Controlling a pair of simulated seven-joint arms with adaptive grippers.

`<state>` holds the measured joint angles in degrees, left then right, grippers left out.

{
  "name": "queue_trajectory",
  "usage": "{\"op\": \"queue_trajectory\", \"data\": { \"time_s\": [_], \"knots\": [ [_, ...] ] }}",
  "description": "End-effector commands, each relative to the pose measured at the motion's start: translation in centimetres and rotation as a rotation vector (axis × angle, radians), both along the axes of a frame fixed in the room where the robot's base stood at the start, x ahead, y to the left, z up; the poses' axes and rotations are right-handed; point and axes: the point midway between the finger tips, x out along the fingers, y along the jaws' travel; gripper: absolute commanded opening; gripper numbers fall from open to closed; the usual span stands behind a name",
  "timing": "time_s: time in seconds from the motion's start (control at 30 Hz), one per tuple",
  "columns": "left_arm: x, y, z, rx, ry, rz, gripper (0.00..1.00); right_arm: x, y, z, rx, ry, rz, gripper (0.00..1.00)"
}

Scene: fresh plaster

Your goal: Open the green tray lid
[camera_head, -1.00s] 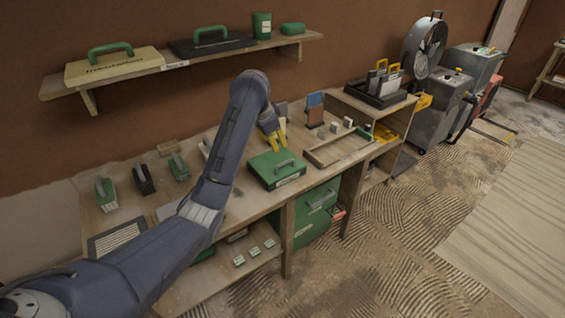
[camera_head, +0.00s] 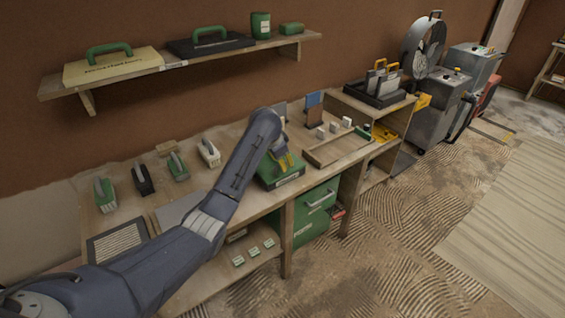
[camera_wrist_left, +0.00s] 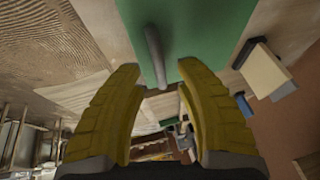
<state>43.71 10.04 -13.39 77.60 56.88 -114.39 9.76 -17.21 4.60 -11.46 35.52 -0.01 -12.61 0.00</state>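The green tray (camera_head: 289,177) sits on the workbench and is partly hidden behind my left arm. In the left wrist view its green lid (camera_wrist_left: 197,28) fills the upper middle, with a grey bar handle (camera_wrist_left: 156,55) on it. My left gripper (camera_head: 287,161) is at the lid in the head view. In the left wrist view my left gripper (camera_wrist_left: 160,75) has its two yellow fingers spread apart, with the near end of the handle between their tips. The fingers do not visibly touch the handle. My right gripper is not in view.
A shallow wooden tray (camera_head: 313,157) lies right of the green tray. A shelf (camera_head: 210,59) hangs above. A green drawer cabinet (camera_head: 316,211) is below.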

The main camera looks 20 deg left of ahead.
Motion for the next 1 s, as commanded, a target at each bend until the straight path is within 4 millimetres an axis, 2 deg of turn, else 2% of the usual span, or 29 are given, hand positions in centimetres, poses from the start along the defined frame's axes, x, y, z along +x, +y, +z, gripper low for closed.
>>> {"op": "queue_trajectory", "data": {
  "time_s": [0.2,0.53,0.57,0.87,1.0],
  "knots": [
    [0.43,-0.09,-0.98,0.002,0.000,0.000,0.34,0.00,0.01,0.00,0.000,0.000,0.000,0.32],
    [0.50,-0.12,-1.11,0.001,-0.001,-0.001,0.34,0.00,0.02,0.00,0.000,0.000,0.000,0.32],
    [0.50,-0.12,-1.11,0.001,-0.001,-0.001,0.37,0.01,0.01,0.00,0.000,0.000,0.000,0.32],
    [0.50,-0.11,-1.09,0.001,-0.001,0.000,0.02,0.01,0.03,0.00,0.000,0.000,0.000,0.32],
    [0.49,-0.11,-1.10,0.001,-0.001,0.000,0.00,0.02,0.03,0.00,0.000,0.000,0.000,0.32]
  ]
}}
